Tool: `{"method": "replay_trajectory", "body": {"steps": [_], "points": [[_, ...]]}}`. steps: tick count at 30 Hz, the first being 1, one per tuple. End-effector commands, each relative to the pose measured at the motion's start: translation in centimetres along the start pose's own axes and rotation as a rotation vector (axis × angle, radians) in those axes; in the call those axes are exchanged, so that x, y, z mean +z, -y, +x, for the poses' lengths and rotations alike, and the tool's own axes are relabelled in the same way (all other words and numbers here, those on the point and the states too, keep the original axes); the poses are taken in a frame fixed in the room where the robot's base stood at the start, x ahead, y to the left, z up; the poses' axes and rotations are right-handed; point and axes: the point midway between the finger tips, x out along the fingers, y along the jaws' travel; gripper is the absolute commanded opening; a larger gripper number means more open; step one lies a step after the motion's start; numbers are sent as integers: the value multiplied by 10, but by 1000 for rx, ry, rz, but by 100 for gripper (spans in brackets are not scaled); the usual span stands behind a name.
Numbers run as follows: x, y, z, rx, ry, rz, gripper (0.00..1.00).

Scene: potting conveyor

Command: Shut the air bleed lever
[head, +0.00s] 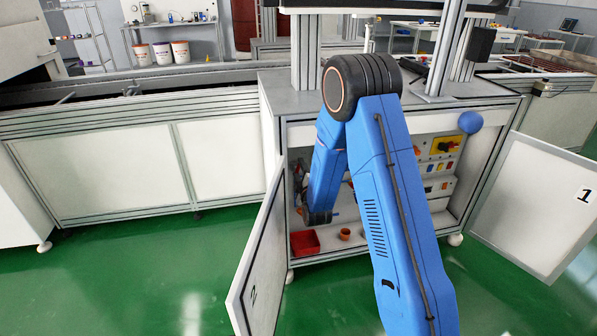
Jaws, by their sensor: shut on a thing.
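The open cabinet (438,218) under the conveyor frame holds the parts near my arm. My blue arm reaches into its left half, and its dark wrist end is low inside. I cannot make out the air bleed lever. Small dark and reddish fittings (299,172) show on the left inside, too small to identify.
Cabinet door 2 (262,262) stands open on the left, and door 1 (535,200) on the right. A red tray (305,243) and a terracotta pot (345,234) sit on the cabinet floor. A panel with a yellow-backed red switch (446,146) is at right.

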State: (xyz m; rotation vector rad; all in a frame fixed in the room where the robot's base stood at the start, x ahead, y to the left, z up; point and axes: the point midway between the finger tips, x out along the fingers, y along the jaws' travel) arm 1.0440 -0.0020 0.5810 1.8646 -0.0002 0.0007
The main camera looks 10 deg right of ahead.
Motion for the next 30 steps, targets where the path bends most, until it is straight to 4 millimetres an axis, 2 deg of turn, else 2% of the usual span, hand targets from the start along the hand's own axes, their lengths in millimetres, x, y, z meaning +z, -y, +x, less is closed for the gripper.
{"method": "replay_trajectory", "body": {"steps": [30], "points": [[18,11,-1,-2,3,955,22]]}}
